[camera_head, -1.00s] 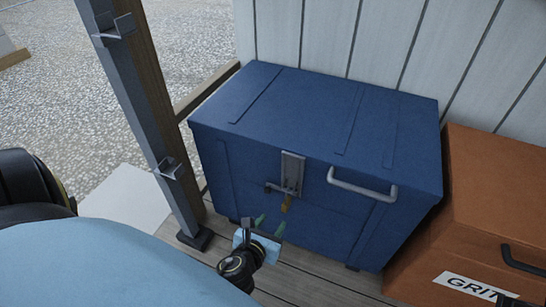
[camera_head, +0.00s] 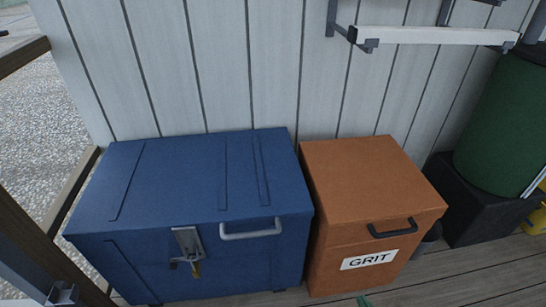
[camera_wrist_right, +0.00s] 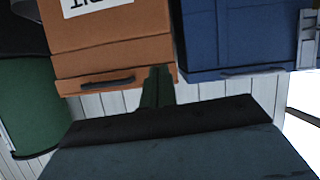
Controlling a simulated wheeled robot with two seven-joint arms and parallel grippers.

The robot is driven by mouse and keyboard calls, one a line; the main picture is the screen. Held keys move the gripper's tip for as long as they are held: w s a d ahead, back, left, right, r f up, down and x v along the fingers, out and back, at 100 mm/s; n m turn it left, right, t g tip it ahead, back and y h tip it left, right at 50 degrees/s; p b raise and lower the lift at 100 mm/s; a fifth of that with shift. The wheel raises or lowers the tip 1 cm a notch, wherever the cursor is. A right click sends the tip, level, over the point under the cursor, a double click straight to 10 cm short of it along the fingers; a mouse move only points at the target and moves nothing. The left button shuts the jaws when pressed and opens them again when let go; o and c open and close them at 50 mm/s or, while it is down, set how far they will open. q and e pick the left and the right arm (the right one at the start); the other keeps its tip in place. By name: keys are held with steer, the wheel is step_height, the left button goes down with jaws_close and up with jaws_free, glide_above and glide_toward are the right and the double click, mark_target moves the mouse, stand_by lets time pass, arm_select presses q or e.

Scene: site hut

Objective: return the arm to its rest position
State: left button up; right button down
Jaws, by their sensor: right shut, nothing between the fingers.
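My right gripper (camera_head: 362,301) shows only as a small green fingertip at the bottom edge of the head view, in front of the orange grit bin. In the right wrist view its green fingers (camera_wrist_right: 157,88) are together, with nothing between them. The rest of the right arm is out of the head view. My left gripper is not in view.
A blue chest (camera_head: 200,190) with a hasp and padlock (camera_head: 188,248) stands against the white wall. Beside it is the orange grit bin (camera_head: 360,190). A green barrel (camera_head: 510,125) stands on a black base at the right. A wall rack (camera_head: 435,36) hangs above. Bare decking (camera_head: 450,275) lies in front.

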steer(key=s+d+f+g+h+p, duration=0.2)
steer(key=s+d+f+g+p, duration=0.15)
steer(key=s+d+f, duration=0.35)
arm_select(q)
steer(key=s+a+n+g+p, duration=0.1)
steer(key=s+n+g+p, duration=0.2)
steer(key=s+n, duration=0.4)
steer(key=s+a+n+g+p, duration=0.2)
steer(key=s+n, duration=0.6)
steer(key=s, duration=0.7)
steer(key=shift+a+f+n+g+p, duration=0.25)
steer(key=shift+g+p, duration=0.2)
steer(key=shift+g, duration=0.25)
arm_select(e)
steer(key=s+d+f+g, duration=0.1)
steer(key=s+f+g, duration=0.1)
steer(key=s, duration=0.6)
steer(key=s+d+f+g+h, duration=0.1)
steer(key=s+d+f+g, duration=0.1)
steer(key=s, duration=0.6)
steer(key=s+d+f+g+h, duration=0.1)
steer(key=s+f+g, duration=0.3)
steer(key=s, duration=0.4)
steer(key=shift+s+d+f+m, duration=0.2)
steer(key=shift+s+d+m, duration=0.1)
steer(key=shift+d, duration=0.2)
